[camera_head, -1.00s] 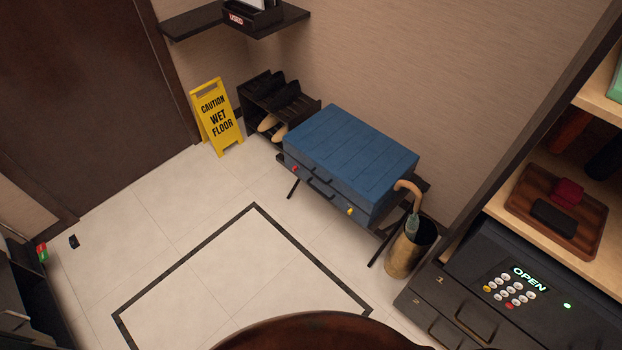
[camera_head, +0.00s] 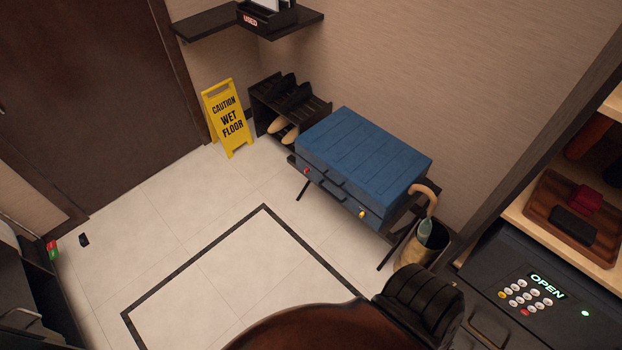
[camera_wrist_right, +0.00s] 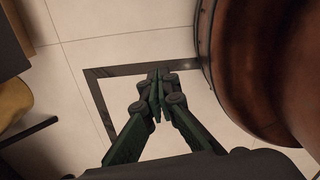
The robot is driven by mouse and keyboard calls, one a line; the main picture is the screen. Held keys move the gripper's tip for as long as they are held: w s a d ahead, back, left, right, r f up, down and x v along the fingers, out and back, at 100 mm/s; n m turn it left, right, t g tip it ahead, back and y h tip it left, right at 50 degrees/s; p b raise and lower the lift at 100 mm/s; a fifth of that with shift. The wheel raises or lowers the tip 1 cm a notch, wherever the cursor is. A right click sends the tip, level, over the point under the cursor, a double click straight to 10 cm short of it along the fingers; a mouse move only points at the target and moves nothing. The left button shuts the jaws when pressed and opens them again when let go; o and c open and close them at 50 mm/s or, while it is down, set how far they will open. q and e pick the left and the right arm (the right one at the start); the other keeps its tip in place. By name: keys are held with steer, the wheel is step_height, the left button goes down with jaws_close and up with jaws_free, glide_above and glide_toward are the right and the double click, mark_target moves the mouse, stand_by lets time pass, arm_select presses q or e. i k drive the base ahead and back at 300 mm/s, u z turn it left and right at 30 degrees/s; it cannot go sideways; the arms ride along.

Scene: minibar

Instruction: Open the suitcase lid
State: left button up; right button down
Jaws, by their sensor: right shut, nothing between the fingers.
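The blue suitcase (camera_head: 364,158) lies flat on a dark folding rack against the wall in the head view. Its ribbed lid is closed. Its front has a dark handle (camera_head: 327,188), a red catch (camera_head: 306,171) at the left and a yellow catch (camera_head: 362,214) at the right. My right gripper (camera_wrist_right: 158,112) shows in the right wrist view, over the pale floor and its black border. Its fingers are together and empty, apart from the suitcase. The fingers do not show in the head view. My left gripper is not in view.
A round brown tabletop (camera_head: 300,330) fills the bottom centre. A brass umbrella stand (camera_head: 424,248) with a cane stands right of the suitcase. A shoe rack (camera_head: 290,105) and yellow floor sign (camera_head: 228,118) stand left. A dark safe (camera_head: 540,292) is at right. The middle floor is clear.

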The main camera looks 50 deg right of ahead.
mark_target(377, 168)
steer(key=i, duration=0.35)
steer(key=z, duration=0.75)
